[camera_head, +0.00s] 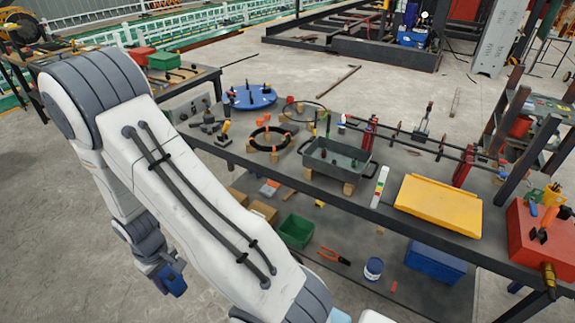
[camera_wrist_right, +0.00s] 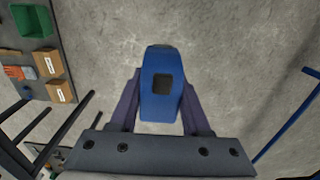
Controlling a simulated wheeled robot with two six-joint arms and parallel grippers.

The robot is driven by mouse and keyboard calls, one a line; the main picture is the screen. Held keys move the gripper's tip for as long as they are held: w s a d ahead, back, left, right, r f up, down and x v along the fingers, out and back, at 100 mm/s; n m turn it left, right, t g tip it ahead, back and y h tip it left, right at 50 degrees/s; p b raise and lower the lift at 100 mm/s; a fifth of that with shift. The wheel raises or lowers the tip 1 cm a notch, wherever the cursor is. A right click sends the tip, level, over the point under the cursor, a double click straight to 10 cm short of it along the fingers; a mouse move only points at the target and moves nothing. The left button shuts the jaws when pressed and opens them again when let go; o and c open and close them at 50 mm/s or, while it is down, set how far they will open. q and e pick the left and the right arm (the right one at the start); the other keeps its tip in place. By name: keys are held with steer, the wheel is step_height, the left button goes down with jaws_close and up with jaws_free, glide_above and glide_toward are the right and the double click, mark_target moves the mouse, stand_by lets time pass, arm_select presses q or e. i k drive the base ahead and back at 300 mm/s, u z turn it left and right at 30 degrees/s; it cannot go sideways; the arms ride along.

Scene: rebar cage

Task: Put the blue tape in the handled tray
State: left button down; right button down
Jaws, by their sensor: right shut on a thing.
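The blue tape (camera_wrist_right: 158,107) is between the fingers of my right gripper (camera_wrist_right: 160,100) in the right wrist view, with a dark square opening on its near face. In the head view my right gripper (camera_head: 170,276) hangs low at the left, over the concrete floor and apart from the workbench. It is shut on the tape. The handled tray (camera_head: 348,164) is grey, with a dark handle at each end, and rests on wooden blocks near the middle of the bench. A few slim tools stand in or beside it. My left gripper is not in view.
Left of the tray are a black ring with orange pieces (camera_head: 267,138) and a blue round plate (camera_head: 250,97). A yellow case (camera_head: 439,204) and red toolbox (camera_head: 540,250) are to the right. A green bin (camera_head: 296,231) is on the lower shelf.

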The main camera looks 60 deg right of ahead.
mark_target(349, 175)
steer(key=i, duration=1.9)
steer(key=z, duration=2)
